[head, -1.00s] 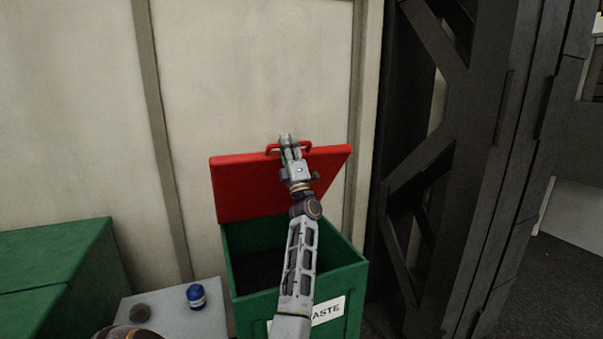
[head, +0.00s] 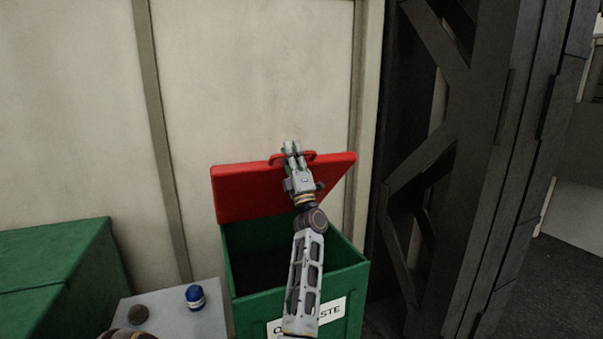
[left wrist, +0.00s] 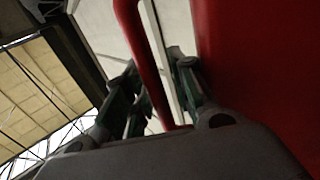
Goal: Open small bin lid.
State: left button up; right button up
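The small green bin (head: 347,275) stands against the wall, with a white label partly hidden by my left arm. Its red lid (head: 240,190) is raised steeply at the back, and the dark inside of the bin shows. A red handle (head: 310,156) sits on the lid's top edge. My left gripper (head: 291,148) is at this handle. In the left wrist view, the handle bar (left wrist: 140,50) runs between the two spread fingers (left wrist: 155,85), with a gap on at least one side. The lid (left wrist: 260,70) fills the right of that view. My right gripper is not in view.
A grey surface (head: 170,316) left of the bin holds a blue can (head: 195,296) and a small brown round object (head: 138,313). A larger green box (head: 60,265) stands further left. A dark steel frame (head: 480,180) rises on the right.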

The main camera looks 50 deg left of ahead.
pick_arm(q)
jog(key=shift+s+d+f+b, duration=0.25)
jog(key=shift+d+f, duration=0.3)
jog(key=shift+d, duration=0.2)
jog(key=shift+s+d+f+b, duration=0.15)
jog(key=shift+d+f+b, duration=0.05)
jog(key=shift+d+f, duration=0.45)
jog(key=d, duration=0.1)
jog(key=s+d+f+b, duration=0.1)
jog(key=d, duration=0.2)
jog(key=shift+s+f, duration=0.25)
jog(key=shift+s, duration=0.15)
jog(key=shift+r, duration=0.1)
dwell(0.4)
